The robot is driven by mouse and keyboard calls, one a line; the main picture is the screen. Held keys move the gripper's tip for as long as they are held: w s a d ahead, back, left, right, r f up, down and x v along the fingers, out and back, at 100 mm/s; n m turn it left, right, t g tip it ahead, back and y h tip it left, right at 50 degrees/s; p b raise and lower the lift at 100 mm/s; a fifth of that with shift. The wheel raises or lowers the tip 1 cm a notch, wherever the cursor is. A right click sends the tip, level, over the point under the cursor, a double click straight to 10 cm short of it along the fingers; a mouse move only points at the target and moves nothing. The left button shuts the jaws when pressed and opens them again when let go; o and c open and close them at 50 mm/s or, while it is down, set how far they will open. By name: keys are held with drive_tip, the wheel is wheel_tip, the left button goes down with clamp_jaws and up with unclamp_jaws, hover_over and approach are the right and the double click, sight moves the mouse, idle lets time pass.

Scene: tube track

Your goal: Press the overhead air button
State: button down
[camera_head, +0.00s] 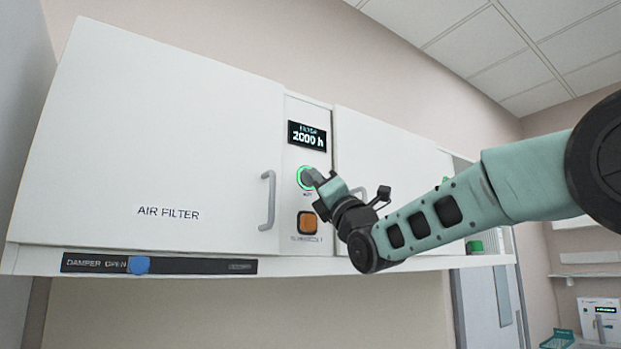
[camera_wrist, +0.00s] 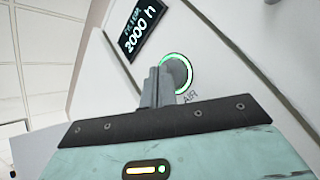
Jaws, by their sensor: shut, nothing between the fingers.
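The air button (camera_head: 304,178) is a round grey button with a lit green ring. It sits on the narrow panel of the overhead cabinet, below the filter display. It also shows in the wrist view (camera_wrist: 180,70), with the label "AIR" beside it. My gripper (camera_head: 313,177) is shut and empty, with its fingertips in front of the button. In the wrist view the fingertips (camera_wrist: 158,72) overlap the left part of the button. I cannot tell whether they touch it. Part of the button is hidden behind the fingers.
The display (camera_head: 307,136) reads "2000 h". A grey door handle (camera_head: 267,200) stands out to the left. A damper strip (camera_head: 90,263) with a blue knob (camera_head: 138,265) runs along the cabinet's lower edge.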

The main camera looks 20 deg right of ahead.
drive_tip(key=shift+w, duration=0.15)
drive_tip(key=shift+b, duration=0.3)
drive_tip(key=shift+s+d+b, duration=0.25)
drive_tip(key=shift+s+b, duration=0.6)
drive_tip(key=shift+s, duration=0.1)
drive_tip(key=s+d+b, duration=0.2)
drive_tip(key=s+b, duration=0.3)
drive_tip(key=shift+s, duration=0.35)
